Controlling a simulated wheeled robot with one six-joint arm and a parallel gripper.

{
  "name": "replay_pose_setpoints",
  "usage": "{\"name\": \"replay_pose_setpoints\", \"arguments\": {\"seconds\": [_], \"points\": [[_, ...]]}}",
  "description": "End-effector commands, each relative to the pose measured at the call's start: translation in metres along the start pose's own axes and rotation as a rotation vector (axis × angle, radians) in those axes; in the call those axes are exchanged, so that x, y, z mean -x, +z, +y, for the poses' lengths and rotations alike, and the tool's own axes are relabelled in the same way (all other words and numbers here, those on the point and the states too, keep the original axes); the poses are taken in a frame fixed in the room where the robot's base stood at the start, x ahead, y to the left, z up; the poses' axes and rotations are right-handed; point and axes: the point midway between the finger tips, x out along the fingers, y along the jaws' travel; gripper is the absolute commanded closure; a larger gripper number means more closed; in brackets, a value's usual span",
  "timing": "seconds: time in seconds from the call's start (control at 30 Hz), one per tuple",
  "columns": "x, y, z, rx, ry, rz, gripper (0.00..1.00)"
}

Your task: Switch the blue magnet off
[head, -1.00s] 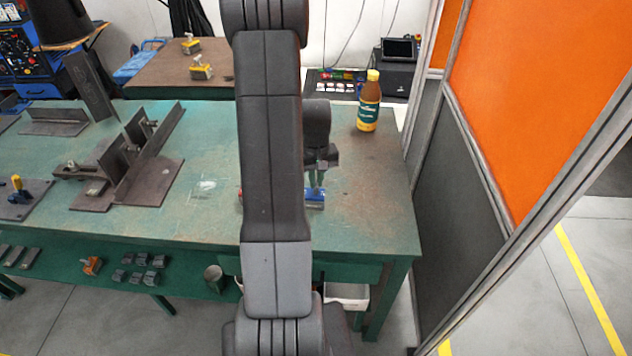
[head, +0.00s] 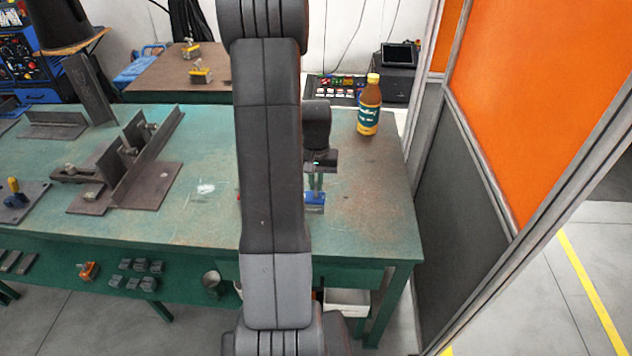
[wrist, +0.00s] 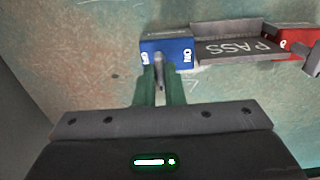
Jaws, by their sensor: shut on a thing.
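The blue magnet (head: 315,203) sits on the green table right of my arm. In the wrist view the blue magnet (wrist: 180,45) has white markings at both ends of its near face and a small grey lever (wrist: 160,70) in front. My gripper (wrist: 160,95) is shut on that lever, its green fingers on either side. In the head view my gripper (head: 315,188) points down at the magnet. The magnet lies against a dark angle piece (wrist: 240,48) marked PASS, with a red magnet (wrist: 290,42) at its other end. My arm hides most of these in the head view.
A brown bottle (head: 369,108) stands behind and right of my gripper. A steel fixture (head: 130,165) is on the table at left. The table between fixture and arm is mostly clear. An orange and grey partition (head: 480,170) stands beyond the right edge.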

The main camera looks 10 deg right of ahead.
Motion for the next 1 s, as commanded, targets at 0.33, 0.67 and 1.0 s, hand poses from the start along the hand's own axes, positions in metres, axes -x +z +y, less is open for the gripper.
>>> {"name": "replay_pose_setpoints", "arguments": {"seconds": [0.33, 0.67, 1.0], "points": [[0.001, -0.001, 0.000, 0.001, 0.000, 0.002, 0.69], [0.012, -0.001, 0.000, 0.001, -0.001, 0.005, 0.69], [0.084, -0.001, 0.000, 0.001, -0.001, 0.009, 0.69]]}}
